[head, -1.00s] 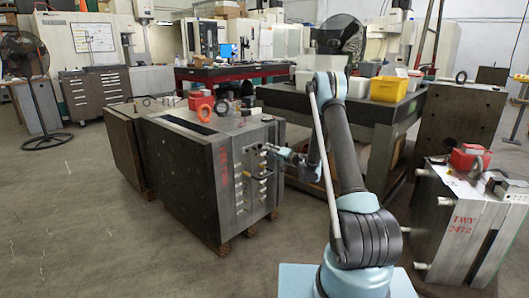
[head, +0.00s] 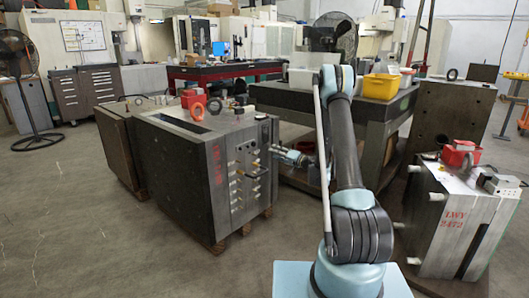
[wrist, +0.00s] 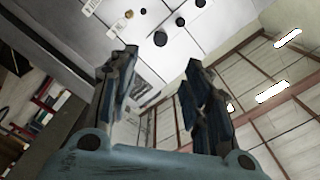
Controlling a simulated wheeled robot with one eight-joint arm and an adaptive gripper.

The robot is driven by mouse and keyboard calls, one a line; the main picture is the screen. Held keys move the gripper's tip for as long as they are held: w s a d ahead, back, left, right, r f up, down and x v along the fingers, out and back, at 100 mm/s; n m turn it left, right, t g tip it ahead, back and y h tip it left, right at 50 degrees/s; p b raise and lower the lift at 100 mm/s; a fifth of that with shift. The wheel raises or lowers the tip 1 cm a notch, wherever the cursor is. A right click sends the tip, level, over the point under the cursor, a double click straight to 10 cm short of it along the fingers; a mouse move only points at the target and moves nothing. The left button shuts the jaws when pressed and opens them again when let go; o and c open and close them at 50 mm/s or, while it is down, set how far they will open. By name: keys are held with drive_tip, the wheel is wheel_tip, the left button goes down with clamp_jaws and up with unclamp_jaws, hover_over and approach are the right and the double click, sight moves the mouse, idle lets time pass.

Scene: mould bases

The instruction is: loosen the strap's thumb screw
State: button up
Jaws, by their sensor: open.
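The steel mould base (head: 188,165) stands left of my arm, with a row of pale fittings and a small yellow part (head: 251,171) on its right-hand face. My gripper (head: 277,149) is beside the upper part of that face. In the wrist view my gripper (wrist: 162,84) is open, its two dark fingers apart with nothing between them. Beyond the fingertips is a pale face with dark round holes. A small brass-coloured knob (wrist: 128,14) shows there beside pale plates (wrist: 90,7). I cannot tell for certain which part is the strap or its thumb screw.
A red lifting block (head: 194,97) and an orange ring sit on the mould's top. A dark work table (head: 340,108) with a yellow bin (head: 381,87) stands behind my arm. Another mould (head: 450,215) is at the right. The floor at left is open.

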sight(254, 145)
drive_tip(key=shift+n, duration=0.3)
drive_tip(key=x, duration=1.5)
drive_tip(key=shift+w+a, duration=0.25)
clamp_jaws()
